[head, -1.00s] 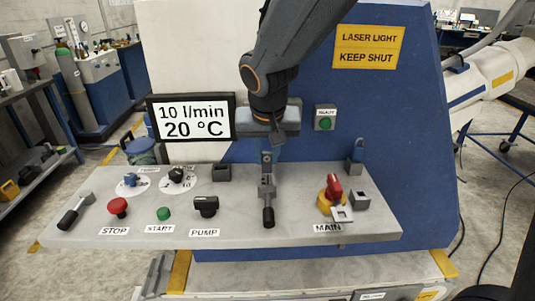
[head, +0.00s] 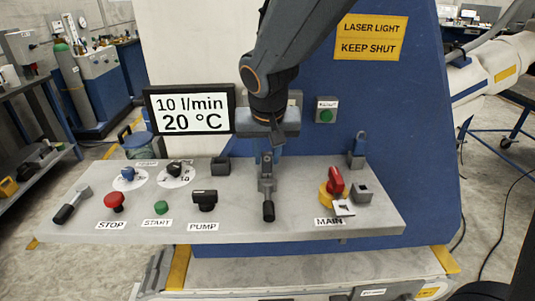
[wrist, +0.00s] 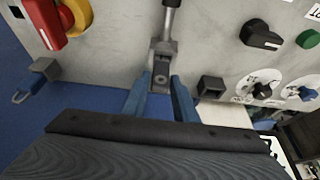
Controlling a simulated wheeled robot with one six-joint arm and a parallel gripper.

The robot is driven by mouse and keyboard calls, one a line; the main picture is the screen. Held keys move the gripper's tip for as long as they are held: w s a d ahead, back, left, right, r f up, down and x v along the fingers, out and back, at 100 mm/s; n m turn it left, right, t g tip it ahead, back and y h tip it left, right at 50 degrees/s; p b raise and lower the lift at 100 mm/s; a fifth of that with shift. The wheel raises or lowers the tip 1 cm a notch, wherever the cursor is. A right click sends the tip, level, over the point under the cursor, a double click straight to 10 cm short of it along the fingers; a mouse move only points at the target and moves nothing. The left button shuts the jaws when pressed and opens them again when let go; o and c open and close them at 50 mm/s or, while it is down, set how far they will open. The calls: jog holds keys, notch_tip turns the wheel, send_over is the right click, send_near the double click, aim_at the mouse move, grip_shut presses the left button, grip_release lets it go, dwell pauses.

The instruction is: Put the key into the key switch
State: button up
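My gripper (head: 264,157) hangs at the back edge of the grey control panel (head: 120,222). In the wrist view, its two blue fingers (wrist: 161,85) are apart, with nothing visibly held. A grey bracket with a black-handled lever (head: 268,205) lies just beyond the fingertips; it also shows in the wrist view (wrist: 163,55). I cannot tell whether they touch it. I cannot identify the key or the key switch for certain. A dark square socket (head: 221,166) is left of the gripper, and a grey square block (head: 362,192) is beside the red main switch (head: 336,182).
A padlock-like blue and grey piece (head: 358,150) stands at the panel's back right. A display screen (head: 190,109) rises behind the panel. A second lever (head: 72,206), a red stop button (head: 114,201), a green button (head: 161,207) and a pump knob (head: 204,198) are to the left.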

jog(key=o, duration=0.3)
jog(key=shift+r, duration=0.15)
jog(key=v, duration=0.7)
jog(key=shift+s+r+b, duration=0.2)
jog(key=shift+r+b, duration=0.05)
jog(key=shift+b, duration=0.05)
jog(key=shift+d, duration=0.1)
